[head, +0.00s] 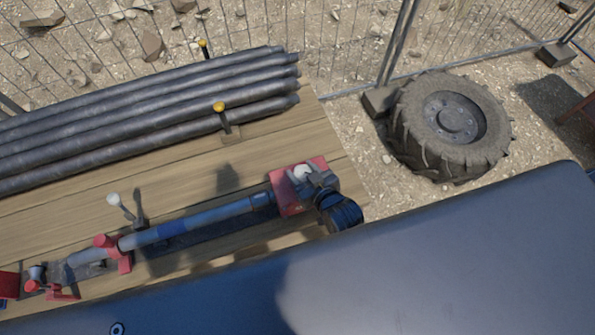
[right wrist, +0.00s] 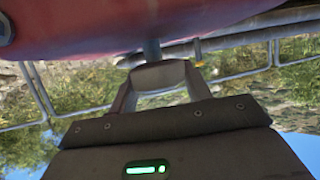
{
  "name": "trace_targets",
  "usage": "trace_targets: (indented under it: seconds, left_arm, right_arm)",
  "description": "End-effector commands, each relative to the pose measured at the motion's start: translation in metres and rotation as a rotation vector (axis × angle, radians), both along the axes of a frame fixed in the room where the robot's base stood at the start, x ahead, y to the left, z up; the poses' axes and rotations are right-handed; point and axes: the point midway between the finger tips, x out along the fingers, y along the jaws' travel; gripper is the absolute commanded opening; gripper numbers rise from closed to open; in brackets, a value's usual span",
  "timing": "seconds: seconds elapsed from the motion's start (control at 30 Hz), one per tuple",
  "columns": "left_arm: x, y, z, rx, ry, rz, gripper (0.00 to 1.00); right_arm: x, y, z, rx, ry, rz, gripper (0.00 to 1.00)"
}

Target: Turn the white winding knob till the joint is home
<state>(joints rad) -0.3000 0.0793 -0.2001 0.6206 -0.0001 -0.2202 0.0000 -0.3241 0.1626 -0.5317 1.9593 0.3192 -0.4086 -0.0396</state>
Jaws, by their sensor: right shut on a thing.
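The white winding knob (head: 301,171) shows at the red block (head: 284,196) at the right end of the pipe line. In the right wrist view the fingers close on a pale grey piece (right wrist: 160,75) on a short shaft below a red body (right wrist: 120,25). The head view is too small to tell how far the joint is closed. My left gripper is not in view.
A white-tipped lever (head: 113,199) stands behind the pipe. Several dark pipes (head: 150,110) lie at the back of the wooden table (head: 320,140), with yellow-topped posts (head: 218,107) near them. A large tyre (head: 450,125) and a wire fence lie beyond.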

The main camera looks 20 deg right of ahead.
Motion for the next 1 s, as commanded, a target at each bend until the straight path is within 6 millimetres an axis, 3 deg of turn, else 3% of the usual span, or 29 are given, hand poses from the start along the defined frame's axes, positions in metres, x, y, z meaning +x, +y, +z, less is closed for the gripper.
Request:
trace_targets:
  seconds: [0.03, 0.4, 1.0]
  left_arm:
    - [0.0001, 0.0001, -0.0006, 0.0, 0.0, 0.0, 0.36]
    - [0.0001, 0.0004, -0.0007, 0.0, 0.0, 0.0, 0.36]
    - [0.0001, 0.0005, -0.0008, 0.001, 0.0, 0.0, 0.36]
  right_arm:
    - [-0.0047, 0.0026, -0.0068, 0.002, 0.02, -0.035, 0.25]
    - [-0.0042, 0.002, -0.0071, -0.003, 0.02, -0.241, 0.26]
    - [-0.0041, 0.0011, -0.0071, -0.005, 0.018, -0.3, 0.26]
